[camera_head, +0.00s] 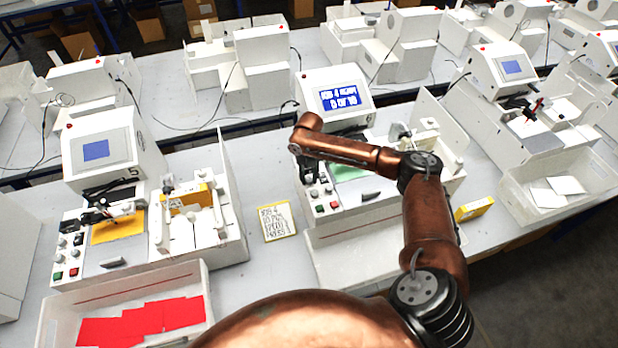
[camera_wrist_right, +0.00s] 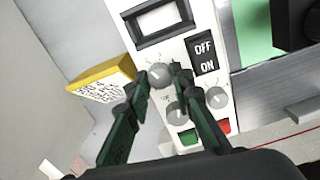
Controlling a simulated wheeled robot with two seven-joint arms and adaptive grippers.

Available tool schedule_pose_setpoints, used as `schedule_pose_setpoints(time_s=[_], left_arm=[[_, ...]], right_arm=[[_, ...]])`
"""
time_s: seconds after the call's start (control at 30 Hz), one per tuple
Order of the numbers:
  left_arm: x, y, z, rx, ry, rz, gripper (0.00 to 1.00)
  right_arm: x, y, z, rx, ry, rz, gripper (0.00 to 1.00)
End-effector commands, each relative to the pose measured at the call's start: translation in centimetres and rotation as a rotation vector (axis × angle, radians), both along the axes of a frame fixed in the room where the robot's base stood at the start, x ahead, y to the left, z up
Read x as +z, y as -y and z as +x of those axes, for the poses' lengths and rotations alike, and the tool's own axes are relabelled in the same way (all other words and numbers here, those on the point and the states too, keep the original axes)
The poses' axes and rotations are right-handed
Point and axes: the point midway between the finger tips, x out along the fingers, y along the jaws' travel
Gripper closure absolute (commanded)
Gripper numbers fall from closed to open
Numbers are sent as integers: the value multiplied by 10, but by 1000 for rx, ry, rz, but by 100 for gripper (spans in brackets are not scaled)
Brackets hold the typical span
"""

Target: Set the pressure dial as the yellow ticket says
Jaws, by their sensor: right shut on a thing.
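The yellow-edged ticket (camera_head: 278,222) lies on the table left of the middle plotter. Its lines are small, and I cannot surely read the pressure figure. It also shows in the right wrist view (camera_wrist_right: 103,83). In that view my right gripper (camera_wrist_right: 163,76) is shut on the upper grey dial (camera_wrist_right: 159,72) of the control panel, a finger on each side. Two more grey dials, a lower one (camera_wrist_right: 177,114) and a right one (camera_wrist_right: 216,97), sit below. The dial labels are not readable, so I cannot tell by label which is pressure. My left gripper is out of view.
The panel has an OFF/ON switch (camera_wrist_right: 203,53), a green button (camera_wrist_right: 188,137) and a red button (camera_wrist_right: 223,126). The plotter's screen (camera_head: 345,97) is lit blue with a job line and a count. Another plotter (camera_head: 110,150) stands left, with a bin of red sheets (camera_head: 140,322).

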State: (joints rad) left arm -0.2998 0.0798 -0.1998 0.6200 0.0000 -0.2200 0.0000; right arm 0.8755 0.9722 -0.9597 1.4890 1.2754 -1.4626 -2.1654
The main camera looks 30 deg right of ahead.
Motion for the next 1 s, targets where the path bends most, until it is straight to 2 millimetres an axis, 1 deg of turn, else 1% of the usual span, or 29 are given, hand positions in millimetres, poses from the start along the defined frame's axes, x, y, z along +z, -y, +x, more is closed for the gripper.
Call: schedule_pose_setpoints(time_s=[0.17, 0.37, 0.7, 1.0], left_arm=[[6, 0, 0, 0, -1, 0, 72], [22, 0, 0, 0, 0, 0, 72], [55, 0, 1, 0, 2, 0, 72], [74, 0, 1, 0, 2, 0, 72]], right_arm=[[1, 1, 0, -34, -1, -1, 100], [4, 0, 0, -139, -1, -1, 100], [4, 0, 0, -423, -1, -1, 100], [3, 0, 1, -640, 1, -2, 100]])
